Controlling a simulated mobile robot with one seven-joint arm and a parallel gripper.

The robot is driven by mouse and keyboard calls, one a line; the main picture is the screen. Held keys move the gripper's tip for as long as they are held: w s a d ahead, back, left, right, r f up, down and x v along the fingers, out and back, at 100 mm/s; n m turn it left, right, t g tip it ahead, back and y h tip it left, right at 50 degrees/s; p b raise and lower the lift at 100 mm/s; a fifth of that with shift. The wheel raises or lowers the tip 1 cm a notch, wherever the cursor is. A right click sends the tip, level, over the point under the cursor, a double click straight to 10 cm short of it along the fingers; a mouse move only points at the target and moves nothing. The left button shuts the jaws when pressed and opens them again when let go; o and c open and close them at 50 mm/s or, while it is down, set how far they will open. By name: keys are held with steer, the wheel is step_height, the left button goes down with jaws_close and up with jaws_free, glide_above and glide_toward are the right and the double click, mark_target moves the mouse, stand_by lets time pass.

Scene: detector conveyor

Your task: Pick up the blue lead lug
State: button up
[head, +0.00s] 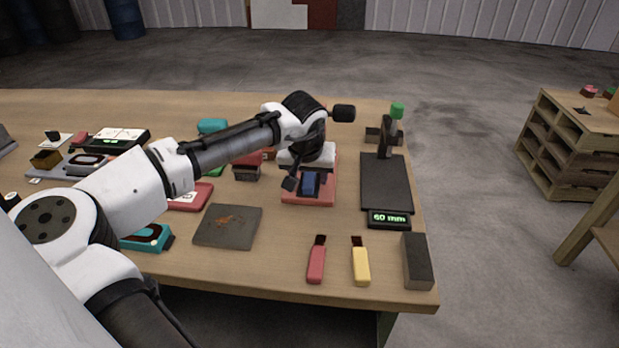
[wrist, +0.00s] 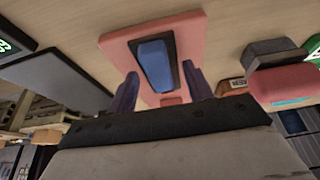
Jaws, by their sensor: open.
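The blue lead lug (head: 310,184) sits in a dark frame on a pink-red base (head: 322,198) on the table. In the wrist view the blue lug (wrist: 155,65) lies in its dark surround on the pink base (wrist: 118,46), just beyond my fingertips. My gripper (wrist: 162,85) is open, with one finger on each side of the lug's near end in that view. Nothing is between the fingers that I can make out. In the head view my gripper (head: 299,182) is over the pink base close to the lug, and my wrist hides the base's back part.
A black plate with a "60 mm" display (head: 389,219) stands right of the pink base. A red marker-like piece (head: 317,264), a yellow one (head: 361,266) and a dark block (head: 417,261) lie at the front. A grey plate (head: 228,226) lies to the left.

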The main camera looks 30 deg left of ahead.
jaws_close()
steer(key=shift+r, duration=0.1)
